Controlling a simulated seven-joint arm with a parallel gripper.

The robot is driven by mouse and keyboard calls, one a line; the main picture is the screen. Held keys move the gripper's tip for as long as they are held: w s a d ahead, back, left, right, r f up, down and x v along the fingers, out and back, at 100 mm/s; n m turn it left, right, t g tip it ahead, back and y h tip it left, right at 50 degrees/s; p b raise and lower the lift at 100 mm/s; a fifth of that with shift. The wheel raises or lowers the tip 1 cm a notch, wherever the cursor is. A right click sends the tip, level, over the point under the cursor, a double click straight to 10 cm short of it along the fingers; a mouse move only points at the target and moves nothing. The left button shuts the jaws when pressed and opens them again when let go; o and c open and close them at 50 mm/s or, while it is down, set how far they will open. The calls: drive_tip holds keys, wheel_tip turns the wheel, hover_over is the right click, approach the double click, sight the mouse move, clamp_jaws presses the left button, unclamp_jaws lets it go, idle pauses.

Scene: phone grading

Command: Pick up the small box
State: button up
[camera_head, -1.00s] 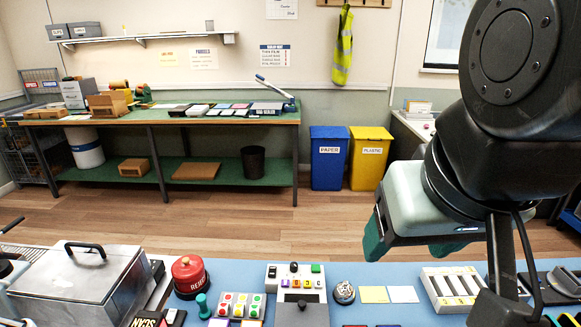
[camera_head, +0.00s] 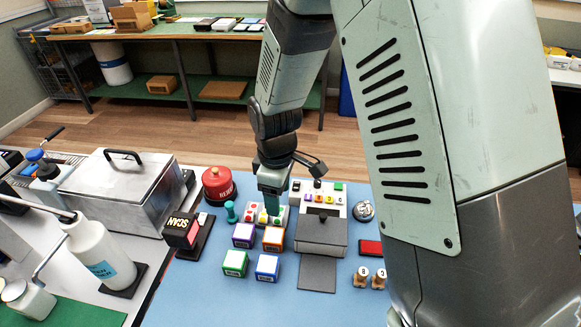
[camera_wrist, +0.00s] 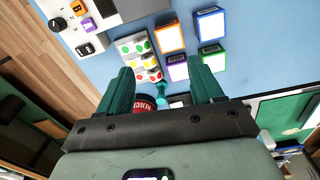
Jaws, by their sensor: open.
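Several small boxes with white tops and coloured sides stand in two rows on the blue mat: a purple box (camera_head: 244,235), an orange box (camera_head: 273,239), a green box (camera_head: 235,263) and a blue box (camera_head: 267,267). Which one the task means cannot be told. In the wrist view the purple box (camera_wrist: 178,71), orange box (camera_wrist: 170,38), green box (camera_wrist: 213,58) and blue box (camera_wrist: 210,23) lie ahead of the fingers. My gripper (camera_head: 272,188) is open and empty, pointing down above the panel of coloured buttons (camera_head: 254,213), just behind the boxes. Its two teal fingers (camera_wrist: 163,85) stand wide apart.
A red dome button (camera_head: 217,185) and a small teal knobbed object (camera_head: 231,211) are left of the panel. A grey box-like device (camera_head: 321,231) stands right of the boxes, with a bell (camera_head: 362,210) beyond. A scanner (camera_head: 182,234) and metal bin (camera_head: 125,190) are further left.

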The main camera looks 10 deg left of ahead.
drive_tip(key=n, duration=0.1)
hover_over(272, 235)
drive_tip(key=shift+g, duration=0.3)
wheel_tip(272, 235, down, 9)
drive_tip(key=shift+f, duration=3.25)
drive_tip(key=c, duration=0.8)
